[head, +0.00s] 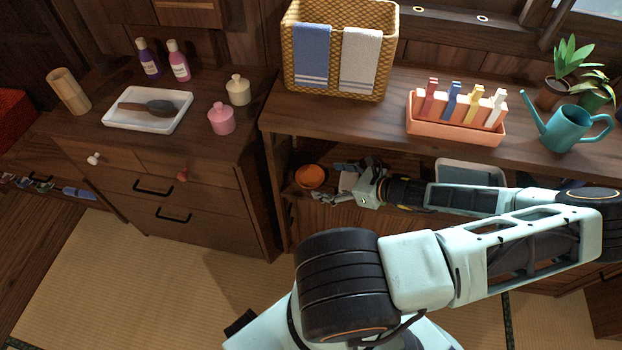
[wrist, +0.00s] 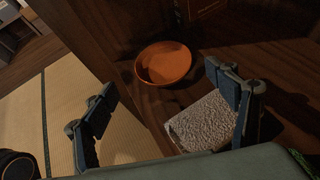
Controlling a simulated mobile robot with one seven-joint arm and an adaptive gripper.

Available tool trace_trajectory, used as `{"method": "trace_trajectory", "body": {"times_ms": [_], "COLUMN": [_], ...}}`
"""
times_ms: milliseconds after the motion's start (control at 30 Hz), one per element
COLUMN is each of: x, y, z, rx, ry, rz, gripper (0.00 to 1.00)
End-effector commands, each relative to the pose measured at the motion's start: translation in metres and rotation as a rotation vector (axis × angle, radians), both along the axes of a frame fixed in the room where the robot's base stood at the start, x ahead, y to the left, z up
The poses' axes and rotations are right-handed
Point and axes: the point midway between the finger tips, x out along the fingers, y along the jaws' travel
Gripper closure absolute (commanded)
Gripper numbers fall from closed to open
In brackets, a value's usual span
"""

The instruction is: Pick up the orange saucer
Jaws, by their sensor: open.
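The orange saucer (head: 310,176) sits at the left end of the open shelf under the counter. It also shows whole in the wrist view (wrist: 163,63), a round shallow dish on dark wood near the shelf's edge. My gripper (head: 332,187) is at the shelf opening, just right of the saucer in the head view. In the wrist view my gripper (wrist: 165,105) has its two fingers wide apart, with nothing held between them. The saucer lies beyond the fingertips, apart from them.
A grey, rough-textured block or cloth (wrist: 200,122) lies on the shelf beside the right finger, close to the saucer. A grey bin (head: 470,172) stands further right on the shelf. The counter (head: 385,125) is above my gripper. Tatami floor (wrist: 40,120) is open at left.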

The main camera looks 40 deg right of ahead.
Motion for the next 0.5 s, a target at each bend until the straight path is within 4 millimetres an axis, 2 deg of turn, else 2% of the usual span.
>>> {"method": "trace_trajectory", "body": {"times_ms": [267, 500], "x": [0.017, 0.048], "y": [0.005, 0.012], "z": [-0.01, -0.026], "rx": [0.0, 0.001], "ry": [-0.001, -0.001], "rz": [0.002, 0.003], "gripper": [0.2, 0.2]}}
